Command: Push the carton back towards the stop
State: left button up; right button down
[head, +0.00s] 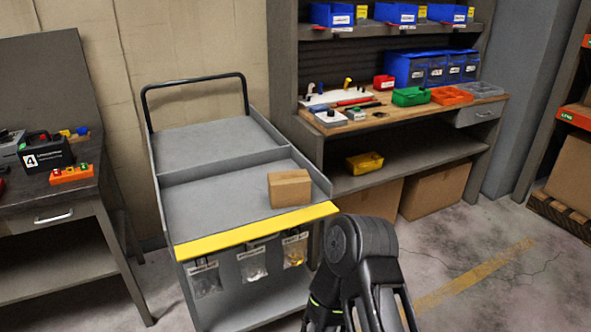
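A small brown carton (290,188) sits upright on the front section of a grey cart's top (215,205). It is at the right side, close behind the yellow front strip (257,230). A raised grey divider (225,165) crosses the cart top behind the carton, with bare grey surface between them; it may be the stop, but no label shows this. A black jointed arm part of mine (362,245) rises at the bottom, right of the cart's front corner. Neither of my grippers can be made out, and nothing of mine touches the carton.
The cart has a black push handle (195,82) at the back and small bags (252,264) hanging below the strip. A workbench with bins (420,62) stands behind right, a dark table (52,190) at left. Open floor (480,270) lies to the right.

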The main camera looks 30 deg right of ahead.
aim_at(288, 188)
jog(key=i+l+u, duration=0.2)
jog(key=l, duration=0.2)
jog(key=i+l+u, duration=0.15)
jog(key=l, duration=0.25)
jog(key=l+u, duration=0.2)
jog(key=l, duration=0.25)
jog(key=i+l+u, duration=0.15)
jog(key=l, duration=0.3)
jog(key=k+l+u, duration=0.35)
jog(key=l, duration=0.35)
jog(key=k+l+u, duration=0.4)
jog(key=l, duration=0.2)
jog(key=k+l+u, duration=0.35)
jog(key=k+l, duration=0.1)
jog(key=l, duration=0.1)
